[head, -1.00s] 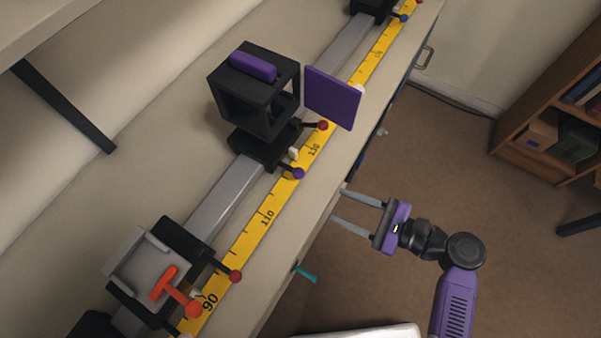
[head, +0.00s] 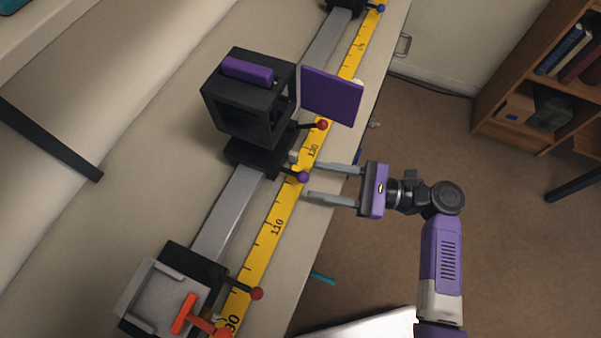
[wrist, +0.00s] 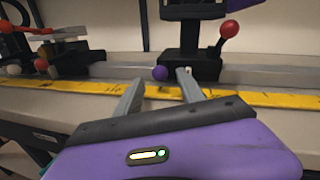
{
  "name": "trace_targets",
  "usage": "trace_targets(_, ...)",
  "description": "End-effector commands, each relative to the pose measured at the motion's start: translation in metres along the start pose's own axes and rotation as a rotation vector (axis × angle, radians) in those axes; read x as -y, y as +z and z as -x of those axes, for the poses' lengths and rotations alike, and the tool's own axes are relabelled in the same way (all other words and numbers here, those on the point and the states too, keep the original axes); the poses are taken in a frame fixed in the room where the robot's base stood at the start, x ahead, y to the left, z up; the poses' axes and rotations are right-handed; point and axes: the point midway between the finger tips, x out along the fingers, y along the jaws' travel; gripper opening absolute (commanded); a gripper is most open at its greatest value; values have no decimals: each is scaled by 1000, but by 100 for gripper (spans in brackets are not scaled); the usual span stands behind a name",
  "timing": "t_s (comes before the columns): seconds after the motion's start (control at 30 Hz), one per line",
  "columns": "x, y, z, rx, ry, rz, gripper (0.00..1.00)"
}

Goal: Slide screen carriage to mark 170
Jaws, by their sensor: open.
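A black carriage (head: 256,157) with an open black box frame, a purple bar on top and a purple square panel (head: 331,95) sits on the grey rail, beside what looks like 130 on the yellow scale (head: 264,236). I cannot tell for certain that it is the screen carriage. It carries a red knob (head: 321,125) and a purple knob (head: 303,177); both show in the wrist view, red (wrist: 229,29) and purple (wrist: 160,73). My gripper (head: 312,181) is open and empty, its fingertips near the purple knob over the scale. Contact cannot be told. Mark 170 is not legible.
Another carriage with a grey tray and orange lever (head: 172,298) stands near mark 90. A further black carriage (head: 345,6) is at the rail's far end. A teal handle (head: 322,279) sticks out at the bench front. A bookshelf (head: 535,90) stands right.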

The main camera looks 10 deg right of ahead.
Motion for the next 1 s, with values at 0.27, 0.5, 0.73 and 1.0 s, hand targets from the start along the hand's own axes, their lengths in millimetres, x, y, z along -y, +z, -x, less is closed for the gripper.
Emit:
trace_targets(0.27, 0, 0, -37, 0, 1, 1, 46)
trace_targets(0.5, 0, 0, -45, -1, 0, 1, 46)
trace_targets(0.73, 0, 0, -45, -1, -1, 1, 33)
trace_targets(1.0, 0, 0, -45, -1, -1, 1, 0)
